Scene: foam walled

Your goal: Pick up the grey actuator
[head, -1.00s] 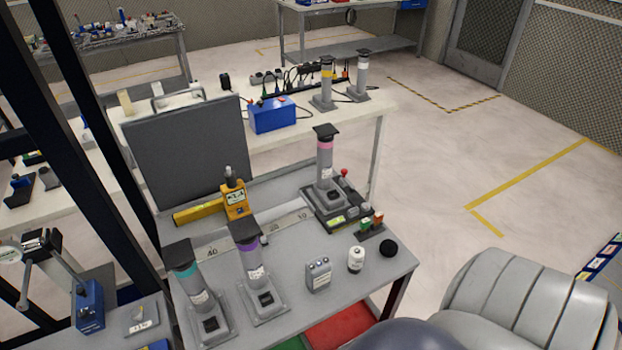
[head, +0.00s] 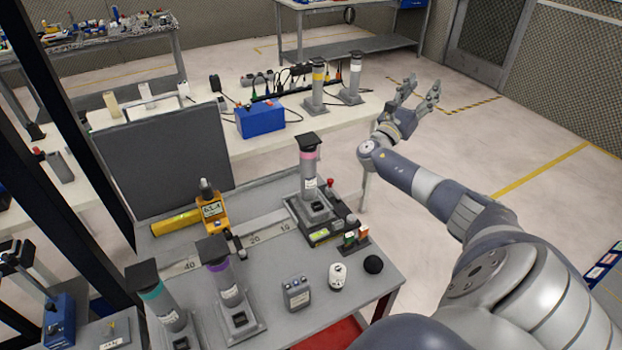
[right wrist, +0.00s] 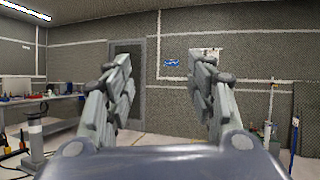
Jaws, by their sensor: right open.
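Several grey upright cylinders with dark square caps and coloured bands could be the grey actuator; I cannot tell which one is meant. The pink-banded one (head: 308,165) stands in a dark fixture on the grey bench. The purple-banded (head: 225,280) and teal-banded (head: 162,300) ones stand at the bench's front left. My right gripper (head: 420,88) is open and empty, raised right of the white-banded one. Its spread fingers show in the right wrist view (right wrist: 163,65). My left gripper is out of view.
The grey bench (head: 265,262) also holds a yellow device (head: 211,210), a small grey box (head: 296,293), a white canister (head: 337,276) and a black ball (head: 373,264). A dark panel (head: 165,160) stands behind. A blue box (head: 260,120) and cables lie on the white table.

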